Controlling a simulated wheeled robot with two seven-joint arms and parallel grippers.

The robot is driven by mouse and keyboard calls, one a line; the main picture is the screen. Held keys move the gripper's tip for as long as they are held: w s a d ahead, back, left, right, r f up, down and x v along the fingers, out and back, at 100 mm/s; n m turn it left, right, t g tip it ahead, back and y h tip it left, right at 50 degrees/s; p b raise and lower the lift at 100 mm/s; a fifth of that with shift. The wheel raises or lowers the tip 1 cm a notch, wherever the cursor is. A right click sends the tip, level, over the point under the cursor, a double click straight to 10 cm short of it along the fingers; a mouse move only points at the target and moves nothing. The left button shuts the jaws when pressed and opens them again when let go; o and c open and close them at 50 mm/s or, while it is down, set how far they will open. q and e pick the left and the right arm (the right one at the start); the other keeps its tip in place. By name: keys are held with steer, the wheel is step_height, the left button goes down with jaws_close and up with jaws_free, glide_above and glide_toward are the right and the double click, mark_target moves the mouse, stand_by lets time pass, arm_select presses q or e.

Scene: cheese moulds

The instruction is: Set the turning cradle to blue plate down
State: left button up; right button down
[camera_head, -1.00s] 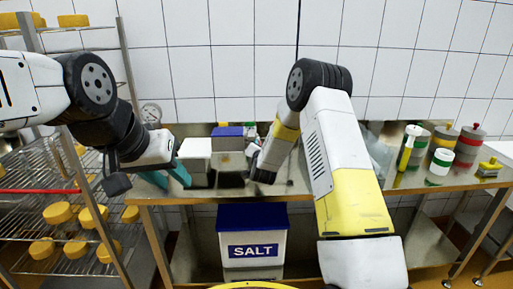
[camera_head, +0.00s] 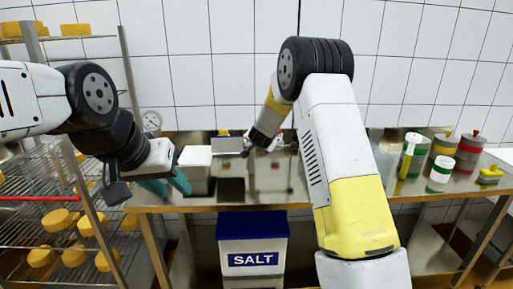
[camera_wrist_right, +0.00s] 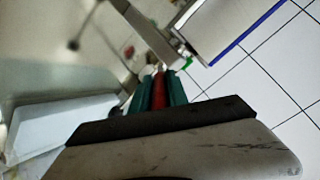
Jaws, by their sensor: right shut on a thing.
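The turning cradle (camera_head: 228,144) stands at the back middle of the steel table, partly behind my right wrist. A thin grey part shows edge-on in the head view. In the right wrist view, a pale plate with a blue edge (camera_wrist_right: 245,36) stands at a slant at the upper right. My right gripper (camera_wrist_right: 159,86) is shut on a red handle (camera_wrist_right: 158,92) between its green fingers; in the head view its fingers are hard to make out. My left gripper (camera_head: 167,184) is open and empty, with teal fingers apart at the table's front left edge. Which plate faces down I cannot tell.
A white box (camera_head: 197,157) stands left of the cradle. Striped pots (camera_head: 441,165), a glass jar (camera_head: 387,150) and a yellow block (camera_head: 489,174) stand on the right of the table. The salt bin (camera_head: 252,240) is below. A cheese rack (camera_head: 60,228) is at left.

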steer(key=shift+w+r+g, duration=0.15)
steer(key=shift+g, duration=0.15)
stand_by(0.4)
steer(key=c, duration=1.3)
jaws_free()
steer(key=shift+v, duration=3.9)
